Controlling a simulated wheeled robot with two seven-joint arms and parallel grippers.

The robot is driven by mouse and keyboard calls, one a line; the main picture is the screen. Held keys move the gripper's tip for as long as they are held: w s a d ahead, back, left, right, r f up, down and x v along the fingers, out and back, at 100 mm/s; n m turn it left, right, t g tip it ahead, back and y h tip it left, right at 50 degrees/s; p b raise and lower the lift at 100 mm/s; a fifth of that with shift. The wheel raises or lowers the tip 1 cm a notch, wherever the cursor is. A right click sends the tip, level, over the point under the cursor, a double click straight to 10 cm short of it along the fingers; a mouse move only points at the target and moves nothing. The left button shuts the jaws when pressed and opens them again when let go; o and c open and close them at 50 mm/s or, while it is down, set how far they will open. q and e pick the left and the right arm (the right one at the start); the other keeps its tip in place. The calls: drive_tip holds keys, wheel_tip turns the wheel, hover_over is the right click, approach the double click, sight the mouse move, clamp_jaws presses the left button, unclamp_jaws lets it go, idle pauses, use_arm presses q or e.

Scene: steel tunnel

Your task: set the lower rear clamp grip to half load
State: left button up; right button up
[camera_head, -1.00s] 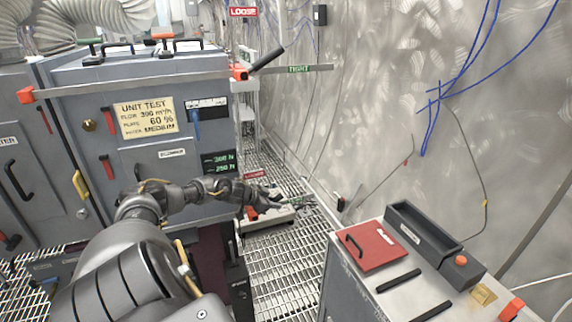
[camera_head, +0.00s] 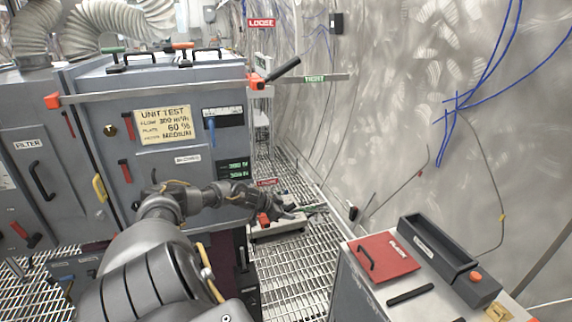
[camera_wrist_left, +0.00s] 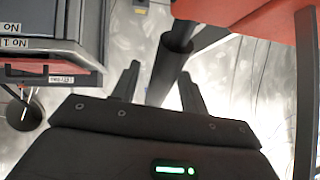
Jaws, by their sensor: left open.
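The lower rear clamp (camera_head: 263,219) shows orange at the cabinet's lower right edge, between a red LOOSE sign (camera_head: 266,182) and a green TIGHT sign (camera_head: 312,211). My left gripper (camera_head: 292,212) is beside it and hides most of its grip. In the left wrist view the open fingers (camera_wrist_left: 160,70) stand on either side of a dark round bar, likely the clamp grip (camera_wrist_left: 172,60), which runs up between them; contact cannot be told. My right gripper is out of view.
The upper clamp's black grip (camera_head: 285,69) slants up between its own LOOSE and TIGHT signs. A cart (camera_head: 365,291) with a red plate (camera_head: 388,257) and a dark tray (camera_head: 437,250) stands at right. Grated floor lies between cabinet and cart.

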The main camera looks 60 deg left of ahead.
use_arm(q)
drive_tip(key=shift+s+r, duration=0.25)
drive_tip(key=shift+s, duration=0.15)
drive_tip(key=p+v, duration=0.5)
drive_tip(key=v, duration=0.5)
drive_tip(key=shift+p, duration=0.4)
drive_tip(key=shift+w, duration=0.1)
